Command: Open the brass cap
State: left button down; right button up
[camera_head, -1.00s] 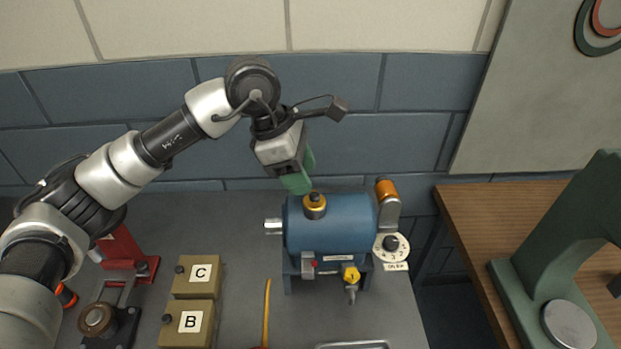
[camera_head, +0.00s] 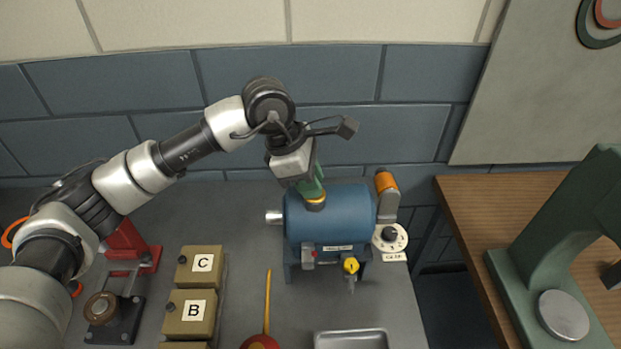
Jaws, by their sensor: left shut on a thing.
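The brass cap (camera_head: 316,202) sits on top of the blue cylindrical tank (camera_head: 335,222), towards its left end. My left gripper (camera_head: 311,192) reaches down from above with its green fingers at the cap. It is shut on the brass cap, and the fingers hide the cap's upper part. The cap's lower rim shows just above the tank. My right gripper is not in view.
A dial (camera_head: 390,238) and an orange-topped fitting (camera_head: 386,182) are right of the tank. A yellow valve (camera_head: 350,266) is on its front. Boxes C (camera_head: 202,264) and B (camera_head: 193,312) stand left. A metal tray (camera_head: 351,341) lies in front.

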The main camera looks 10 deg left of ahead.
pick_arm(q)
jog(key=shift+w+a+r+n+g+h+b, duration=0.15)
jog(key=shift+w+g+b, duration=0.2)
jog(key=shift+g+b, duration=0.25)
jog(key=shift+w+d+r+n+g+h+b, duration=0.15)
jog(key=shift+w+g+b, duration=0.2)
jog(key=shift+g, duration=0.35)
jog(key=shift+w+a+r+n+g+h+b, duration=0.25)
jog(key=shift+w+g+b, duration=0.2)
jog(key=shift+g, duration=0.5)
jog(key=shift+w+a+r+n+g+h+b, duration=0.15)
jog(key=shift+w+g+h+b, duration=0.3)
jog(key=shift+g, duration=0.5)
jog(key=shift+s+d, duration=0.1)
jog(key=shift+s, duration=0.05)
jog(key=c, duration=1)
grip_release()
jog(key=shift+f, duration=0.1)
